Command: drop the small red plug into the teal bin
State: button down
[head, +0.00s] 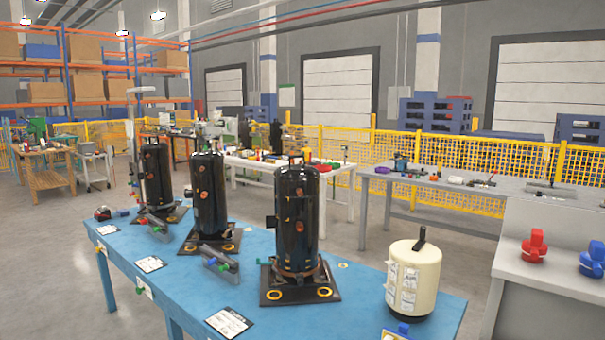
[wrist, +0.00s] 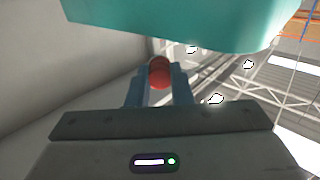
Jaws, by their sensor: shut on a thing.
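The small red plug (wrist: 159,73) is a round red piece in the wrist view. My gripper (wrist: 160,84) is shut on it, with a blue finger on each side. The teal bin (wrist: 185,22) fills the top of the wrist view as a smooth teal wall with a rounded lower edge. The plug appears just below that edge in the picture. I cannot tell whether they touch, and the inside of the bin is hidden. In the head view neither my gripper nor the teal bin shows.
In the head view, a blue table (head: 190,279) carries several black compressors (head: 298,222) and a cream tank (head: 413,280). A grey cabinet (head: 552,279) at right holds a red knobbed part (head: 534,246) and a blue one (head: 593,260). A pale surface (wrist: 60,60) lies left in the wrist view.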

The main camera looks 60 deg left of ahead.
jog(key=c, duration=1.2)
grip_release()
jog(key=v, duration=1.4)
jog(key=shift+r, duration=0.1)
